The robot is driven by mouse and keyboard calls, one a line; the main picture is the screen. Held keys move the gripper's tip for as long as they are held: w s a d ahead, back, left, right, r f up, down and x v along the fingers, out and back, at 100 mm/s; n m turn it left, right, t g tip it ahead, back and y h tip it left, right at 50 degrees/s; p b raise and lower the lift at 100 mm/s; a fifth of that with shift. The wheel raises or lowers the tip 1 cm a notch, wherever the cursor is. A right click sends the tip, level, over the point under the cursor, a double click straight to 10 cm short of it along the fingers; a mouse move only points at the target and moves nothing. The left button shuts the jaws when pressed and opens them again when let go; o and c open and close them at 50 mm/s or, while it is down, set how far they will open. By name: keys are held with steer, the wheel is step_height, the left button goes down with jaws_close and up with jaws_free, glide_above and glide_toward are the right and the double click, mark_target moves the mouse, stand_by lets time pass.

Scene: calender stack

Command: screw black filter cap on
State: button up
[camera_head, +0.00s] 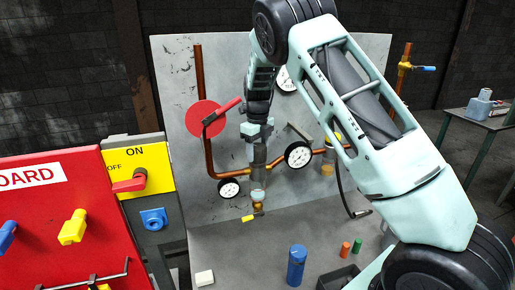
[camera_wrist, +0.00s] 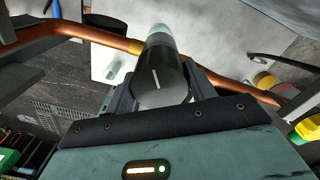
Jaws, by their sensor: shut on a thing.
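The black filter cap (camera_wrist: 161,84) sits between the fingers of my gripper (camera_wrist: 162,96) in the wrist view, with a white line on its end face. My gripper is shut on it. In the head view my gripper (camera_head: 257,132) points down above a dark grey cylinder (camera_head: 259,154) in line with the copper pipe (camera_head: 252,174). A pale filter bowl (camera_head: 258,194) hangs below the pipe, with a brass fitting and a yellow lever under it. The cap appears in line with the filter body. Whether its thread is engaged cannot be told.
Round gauges (camera_head: 298,154) and a red disc (camera_head: 205,119) with a lever stand close by. A red board (camera_head: 60,215) is at the left.

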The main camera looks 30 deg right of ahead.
steer(key=shift+r, duration=0.15)
steer(key=shift+m+p, duration=0.4)
steer(key=shift+p, duration=0.1)
steer(key=shift+m+p, duration=0.35)
steer(key=shift+m, duration=0.25)
steer(key=shift+m+p, duration=0.3)
steer(key=shift+p, duration=0.05)
steer(key=shift+m+p, duration=0.5)
steer(key=shift+m, duration=0.2)
steer(key=shift+w, duration=0.1)
steer(key=shift+m, duration=0.3)
